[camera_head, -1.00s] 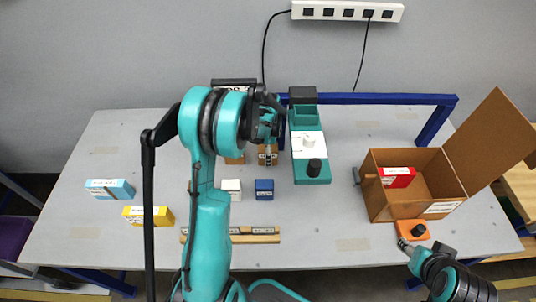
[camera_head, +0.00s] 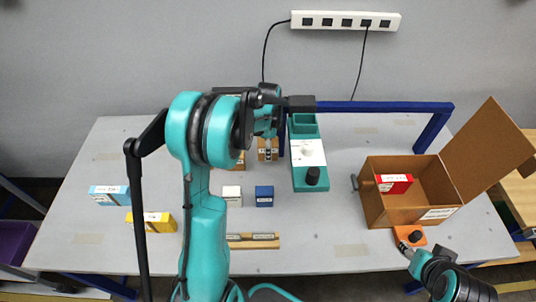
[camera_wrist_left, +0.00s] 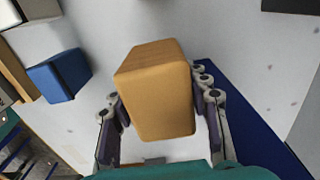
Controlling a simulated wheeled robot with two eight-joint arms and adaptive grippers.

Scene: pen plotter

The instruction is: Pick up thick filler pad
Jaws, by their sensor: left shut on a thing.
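A tan block (camera_wrist_left: 158,90), likely the thick filler pad, is between the fingers of my left gripper (camera_wrist_left: 160,118) in the left wrist view. The gripper is shut on its sides. In the head view the same block (camera_head: 267,153) shows below the left gripper (camera_head: 268,143), left of the teal device. It looks slightly raised from the table. A second tan block (camera_head: 238,161) is partly hidden behind my left arm. My right gripper (camera_head: 405,249) is at the lower right, by an orange block with a dark knob (camera_head: 413,236); its fingers are too small to read.
A teal device (camera_head: 311,178) and a blue frame (camera_head: 385,107) stand close right. White (camera_head: 232,195) and blue (camera_head: 264,196) blocks sit in front. An open cardboard box (camera_head: 398,212) holds a red pack (camera_head: 394,184). Light blue (camera_head: 109,195) and yellow (camera_head: 155,222) packs lie left.

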